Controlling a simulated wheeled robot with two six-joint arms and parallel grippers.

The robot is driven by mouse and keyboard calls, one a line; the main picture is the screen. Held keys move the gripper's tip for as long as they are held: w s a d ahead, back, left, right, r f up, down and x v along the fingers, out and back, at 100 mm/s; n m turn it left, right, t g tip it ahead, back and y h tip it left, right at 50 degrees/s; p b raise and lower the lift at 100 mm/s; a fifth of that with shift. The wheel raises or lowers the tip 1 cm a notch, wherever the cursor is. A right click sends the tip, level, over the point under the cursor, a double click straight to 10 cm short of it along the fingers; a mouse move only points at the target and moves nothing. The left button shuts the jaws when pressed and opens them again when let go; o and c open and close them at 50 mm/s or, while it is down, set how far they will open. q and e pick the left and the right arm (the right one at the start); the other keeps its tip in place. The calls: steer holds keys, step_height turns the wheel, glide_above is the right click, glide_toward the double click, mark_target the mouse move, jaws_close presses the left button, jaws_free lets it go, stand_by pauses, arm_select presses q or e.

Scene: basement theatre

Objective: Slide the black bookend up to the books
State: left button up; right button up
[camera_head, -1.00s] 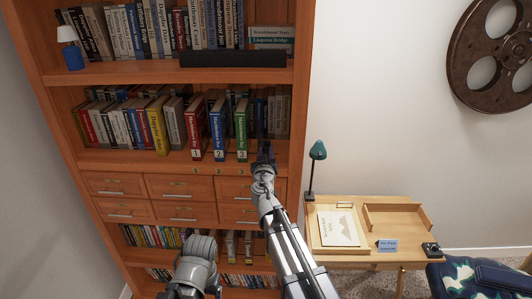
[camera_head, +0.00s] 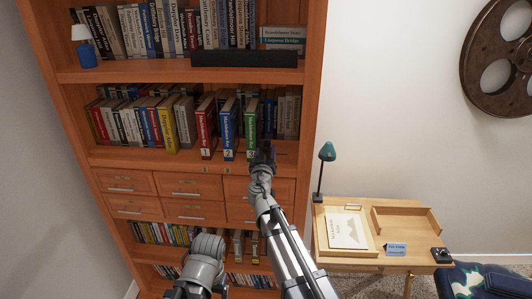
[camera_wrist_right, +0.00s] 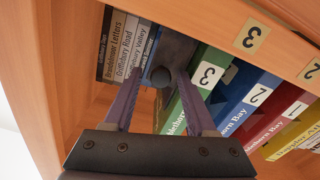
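The black bookend (camera_wrist_right: 176,50) stands on the middle shelf, beside the green book marked 3 (camera_wrist_right: 206,76), in the right wrist view. A dark round knob (camera_wrist_right: 160,77) shows on its near side. I cannot tell whether bookend and book touch. My right gripper (camera_wrist_right: 160,88) has its fingers apart, one on each side of the knob. In the head view my right gripper (camera_head: 263,150) is at the shelf front, just right of the green book (camera_head: 251,128), and mostly hides the bookend. The blue book (camera_head: 228,130) and red book (camera_head: 205,130) stand left of it. My left fingers are not visible.
Behind the bookend stands a back row of books (camera_wrist_right: 122,45). A yellow book (camera_head: 170,128) and others fill the shelf's left. Numbered labels (camera_wrist_right: 252,36) mark the shelf edge. A black bar (camera_head: 245,59) lies above. A desk (camera_head: 385,218) with a lamp (camera_head: 327,152) stands right.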

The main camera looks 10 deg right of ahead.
steer(key=shift+d, duration=0.1)
stand_by(0.3)
steer(key=shift+s+d, duration=0.1)
steer(key=shift+d, duration=0.15)
steer(key=shift+s+d, duration=0.2)
steer(key=shift+d, duration=0.35)
steer(key=shift+s+d, duration=0.15)
steer(key=shift+d, duration=0.4)
steer(key=v, duration=0.8)
steer(key=shift+s+a+f+m+g+b, duration=0.1)
steer(key=shift+s+a+f+g+b, duration=0.2)
steer(key=shift+s+f+g, duration=2.15)
steer(key=shift+s+a+f+m+g+b, duration=0.25)
steer(key=shift+s+f+g, duration=1.15)
steer(key=shift+s+f, duration=1.95)
steer(key=shift+s+a+f+n+g+b, duration=0.15)
steer(key=shift+s+f+g+b, duration=0.3)
steer(key=shift+s+f+g, duration=2.4)
steer(key=shift+w+f+t, duration=0.9)
